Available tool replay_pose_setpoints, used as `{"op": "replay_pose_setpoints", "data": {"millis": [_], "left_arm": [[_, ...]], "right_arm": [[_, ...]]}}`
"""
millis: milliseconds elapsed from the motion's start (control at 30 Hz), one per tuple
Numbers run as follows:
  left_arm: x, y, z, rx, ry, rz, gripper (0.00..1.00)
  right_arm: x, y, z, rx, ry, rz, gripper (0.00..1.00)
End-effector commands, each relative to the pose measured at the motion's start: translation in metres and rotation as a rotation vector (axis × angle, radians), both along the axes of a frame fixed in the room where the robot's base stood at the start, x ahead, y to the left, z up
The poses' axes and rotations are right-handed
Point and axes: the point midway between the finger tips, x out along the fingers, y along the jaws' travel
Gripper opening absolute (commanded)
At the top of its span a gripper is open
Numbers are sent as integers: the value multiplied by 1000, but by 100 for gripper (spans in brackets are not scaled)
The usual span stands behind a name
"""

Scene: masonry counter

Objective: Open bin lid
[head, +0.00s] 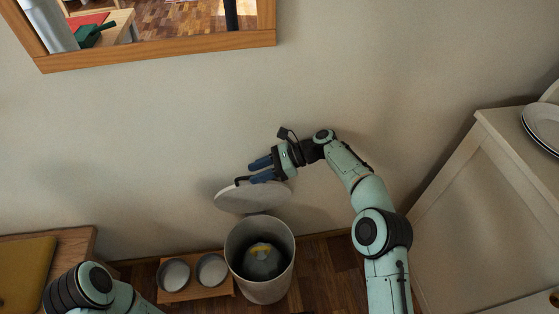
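A tall light-grey round bin (263,286) stands on the floor near the wall at bottom centre. Its pale lid (240,200) is raised and tilted up at the back of the bin, and the bin's mouth is uncovered. A dark rounded thing with a yellow piece shows inside. My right gripper (256,171) is at the upper edge of the lid, with its dark blue fingers apart; the lower finger is over or against the lid, and I cannot tell whether they touch. My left arm shows only in part at the bottom left; its gripper is out of view.
A low wooden stand (205,292) with two metal bowls is left of the bin. A wooden bench with a mustard cushion (25,277) is at far left. A white cabinet (470,215) with plates (545,122) stands at right. A wood-framed mirror (160,49) hangs above.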

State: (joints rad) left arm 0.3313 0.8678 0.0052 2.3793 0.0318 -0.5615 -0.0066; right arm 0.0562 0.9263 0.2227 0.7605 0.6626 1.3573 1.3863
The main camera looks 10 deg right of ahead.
Motion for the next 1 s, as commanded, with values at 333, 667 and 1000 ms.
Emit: {"op": "replay_pose_setpoints", "data": {"millis": [333, 667, 1000], "left_arm": [[12, -2, 11, 2, -41, -3, 43], [4, -1, 4, 1, -15, -1, 43], [3, -1, 3, 0, -12, -1, 43]], "right_arm": [[3, -78, 32, -1, -5, -7, 38], [3, -100, 41, 0, -2, -3, 38], [2, -102, 42, -1, -2, -2, 38]]}}
